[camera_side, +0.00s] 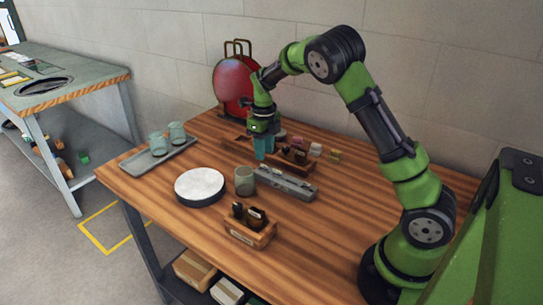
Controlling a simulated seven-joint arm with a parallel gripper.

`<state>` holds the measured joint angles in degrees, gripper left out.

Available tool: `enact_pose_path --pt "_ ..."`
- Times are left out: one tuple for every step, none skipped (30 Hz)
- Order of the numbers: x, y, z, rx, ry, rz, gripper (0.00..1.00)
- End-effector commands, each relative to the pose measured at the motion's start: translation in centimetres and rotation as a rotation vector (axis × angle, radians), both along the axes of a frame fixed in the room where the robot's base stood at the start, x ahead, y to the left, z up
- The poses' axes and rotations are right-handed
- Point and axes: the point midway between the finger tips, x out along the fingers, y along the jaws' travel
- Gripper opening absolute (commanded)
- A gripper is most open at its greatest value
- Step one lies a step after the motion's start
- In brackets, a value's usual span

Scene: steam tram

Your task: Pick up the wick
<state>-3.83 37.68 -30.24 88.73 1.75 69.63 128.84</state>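My gripper (264,155) points straight down with teal fingers, at the back of the wooden table (150,188). Its tips are beside the left end of a long low wooden rack (304,166) that holds several small dark, white and pink pieces. I cannot make out which small piece is the wick; it may be among these or hidden behind the fingers. The view is too small to show whether the fingers are apart or closed on something.
A red round object (229,85) stands behind the gripper. In front are a grey bar-shaped holder (287,184), a grey-green cup (244,181), a round white-topped disc (199,186) and a small wooden box (249,235). A grey tray (150,162) with two glasses is at left.

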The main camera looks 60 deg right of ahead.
Motion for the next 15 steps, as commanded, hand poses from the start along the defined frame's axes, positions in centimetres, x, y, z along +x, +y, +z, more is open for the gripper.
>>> enact_pose_path --pt "-0.1 0.0 -0.4 0.001 0.002 -0.001 0.34" --pt "-0.1 0.0 -0.7 0.002 0.003 -0.002 0.34" --pt "-0.1 0.0 -1.2 0.002 0.003 -0.002 0.34" --pt "-0.2 0.0 -1.7 0.003 0.004 -0.002 0.34" --pt "-0.2 0.0 -2.2 0.002 0.004 -0.002 0.34" --pt "-0.2 0.0 -2.9 0.002 0.005 -0.002 0.34" --pt "-0.2 0.0 -3.3 0.002 0.004 -0.002 0.34" --pt "-0.2 0.0 -3.7 0.003 0.003 -0.002 0.34" --pt "-0.2 0.0 -4.2 0.002 0.003 -0.001 0.34" --pt "-0.2 0.0 -4.6 0.002 0.003 -0.001 0.34" --pt "-0.2 0.0 -4.8 0.001 0.003 -0.001 0.34" --pt "-0.1 0.0 -5.0 0.001 0.002 0.0 0.34" --pt "-0.1 0.0 -5.1 0.001 0.001 0.0 0.34" --pt "-0.1 0.0 -5.2 0.001 0.0 0.0 0.34" --pt "-0.1 0.0 -5.2 0.001 0.0 0.0 0.34"
